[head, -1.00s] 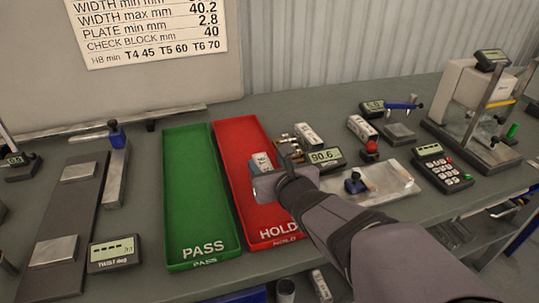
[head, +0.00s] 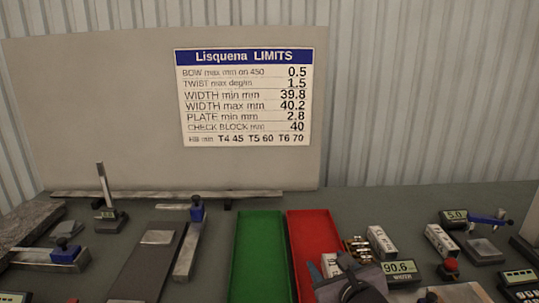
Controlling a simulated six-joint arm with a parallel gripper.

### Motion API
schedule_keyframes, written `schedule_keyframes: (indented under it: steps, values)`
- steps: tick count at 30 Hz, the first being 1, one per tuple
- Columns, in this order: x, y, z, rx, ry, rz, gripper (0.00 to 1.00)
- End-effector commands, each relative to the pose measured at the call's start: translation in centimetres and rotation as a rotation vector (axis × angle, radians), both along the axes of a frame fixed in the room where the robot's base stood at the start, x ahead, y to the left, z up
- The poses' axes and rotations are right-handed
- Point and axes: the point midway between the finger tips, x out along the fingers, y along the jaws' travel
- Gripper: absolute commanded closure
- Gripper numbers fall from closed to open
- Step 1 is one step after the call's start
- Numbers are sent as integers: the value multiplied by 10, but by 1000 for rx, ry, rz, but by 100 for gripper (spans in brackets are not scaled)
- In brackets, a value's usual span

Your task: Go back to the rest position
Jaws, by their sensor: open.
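My gripper (head: 336,277) is at the bottom of the head view, over the right side of the red tray (head: 314,232). It is open, and its lower part and my arm are cut off by the picture edge. A small pale block with a marking (head: 330,263) shows right beside the jaws, partly hidden. I cannot tell whether it touches them. The green tray (head: 258,250) lies left of the red one and looks empty. The front ends of both trays are out of view.
A limits board (head: 245,97) stands against the back wall. Right of the trays are white labelled blocks (head: 381,242), a width readout (head: 399,268) and a gauge (head: 484,250). Left are a dark plate (head: 150,262) and a blue-knobbed bar (head: 190,245). Space above the table is clear.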

Motion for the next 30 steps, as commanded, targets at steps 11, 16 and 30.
schedule_keyframes:
  steps: [11, 16, 30]
  values:
    - [-36, 80, 51, -570, 17, 636, 51]
    - [-70, 101, 58, -812, 23, 957, 51]
    - [-179, 66, 79, -1386, 53, 1899, 51]
